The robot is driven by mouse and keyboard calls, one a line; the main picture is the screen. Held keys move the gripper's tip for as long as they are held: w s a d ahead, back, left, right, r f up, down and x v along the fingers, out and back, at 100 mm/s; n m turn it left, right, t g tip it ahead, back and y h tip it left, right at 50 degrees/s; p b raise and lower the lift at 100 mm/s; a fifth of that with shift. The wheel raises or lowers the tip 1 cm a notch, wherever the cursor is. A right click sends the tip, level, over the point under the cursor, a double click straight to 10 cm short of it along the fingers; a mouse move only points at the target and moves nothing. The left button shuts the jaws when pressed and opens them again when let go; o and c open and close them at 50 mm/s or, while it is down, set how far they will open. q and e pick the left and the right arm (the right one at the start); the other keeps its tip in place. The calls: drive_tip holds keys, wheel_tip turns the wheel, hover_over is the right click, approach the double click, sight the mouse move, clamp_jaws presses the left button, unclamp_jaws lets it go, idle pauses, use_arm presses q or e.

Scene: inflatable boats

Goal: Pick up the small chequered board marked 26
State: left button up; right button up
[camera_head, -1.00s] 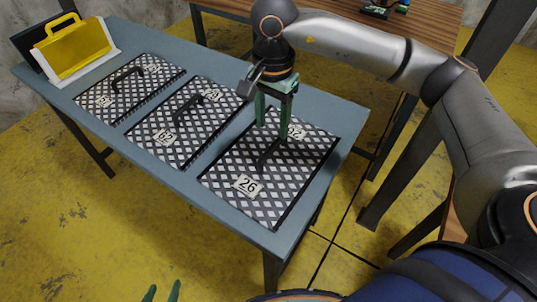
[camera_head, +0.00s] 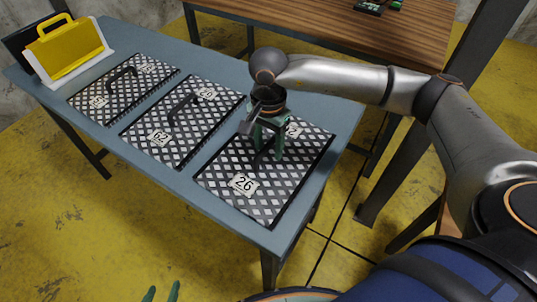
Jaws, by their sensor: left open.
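The chequered board marked 26 (camera_head: 229,196) lies flat at the near right end of the blue-grey table. A dark arched handle rises from its middle, and a second label near its far edge is partly covered by my gripper. My right gripper (camera_head: 269,154) points down over this handle, its green fingers low and beside the handle's upper part. I cannot tell whether the fingers press on the handle. The board looks flat on the table.
Two similar boards lie on the table (camera_head: 215,218): one marked 62 (camera_head: 181,150) in the middle and another (camera_head: 110,95) further left. A yellow case (camera_head: 70,50) stands at the far left end. A wooden table (camera_head: 330,40) stands behind.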

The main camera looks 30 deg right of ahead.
clamp_jaws()
drive_tip(key=shift+r, duration=0.15)
idle(1.1)
